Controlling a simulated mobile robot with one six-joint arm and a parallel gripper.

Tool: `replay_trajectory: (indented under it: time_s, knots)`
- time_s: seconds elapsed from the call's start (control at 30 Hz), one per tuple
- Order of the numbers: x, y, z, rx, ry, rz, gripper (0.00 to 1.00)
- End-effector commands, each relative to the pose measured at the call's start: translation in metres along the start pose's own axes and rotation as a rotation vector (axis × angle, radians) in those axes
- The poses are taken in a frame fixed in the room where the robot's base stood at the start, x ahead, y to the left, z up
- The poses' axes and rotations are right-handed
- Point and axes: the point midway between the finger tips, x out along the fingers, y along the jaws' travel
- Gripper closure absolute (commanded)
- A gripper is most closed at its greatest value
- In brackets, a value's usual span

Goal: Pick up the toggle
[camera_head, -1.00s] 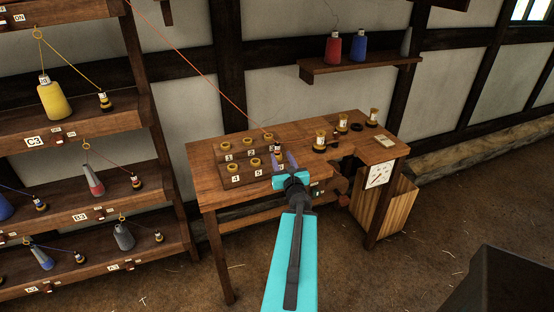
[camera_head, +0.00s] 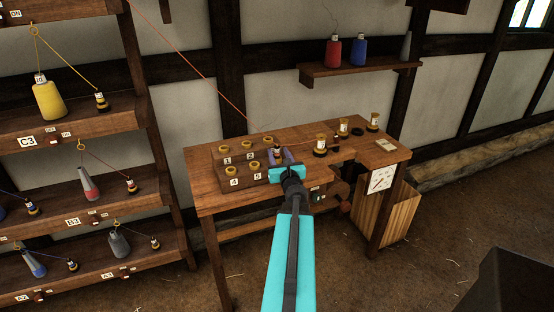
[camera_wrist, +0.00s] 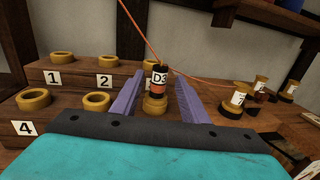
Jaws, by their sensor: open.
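The toggle (camera_wrist: 157,80) is a small upright cylinder with black ends, a white label reading D3 and an orange band. It stands in a brass ring on the numbered stepped rack (camera_wrist: 62,80), and an orange cord runs from its top. In the head view the toggle (camera_head: 277,152) shows small at the rack's right end. My gripper (camera_wrist: 160,92) is open, with its purple fingers either side of the toggle and a gap on both sides. In the head view my gripper (camera_head: 281,160) is at the rack's right end.
The rack's other brass rings, such as ring 1 (camera_wrist: 61,57), look empty. Several labelled toggles (camera_head: 320,146) stand on the bench (camera_head: 205,180) to the right. A shelf (camera_head: 350,70) with red and blue bobbins hangs behind. Shelving (camera_head: 70,130) is at the left.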

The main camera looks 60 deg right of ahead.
Motion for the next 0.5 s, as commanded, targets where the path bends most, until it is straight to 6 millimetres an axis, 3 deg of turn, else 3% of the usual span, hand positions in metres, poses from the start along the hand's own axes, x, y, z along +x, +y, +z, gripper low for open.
replay_trajectory:
  time_s: [0.13, 0.5]
  knots:
    - [0.0097, -0.0003, 0.0003, 0.000, 0.001, 0.000, 0.60]
    - [0.0109, -0.0002, -0.0003, -0.001, 0.001, -0.001, 0.60]
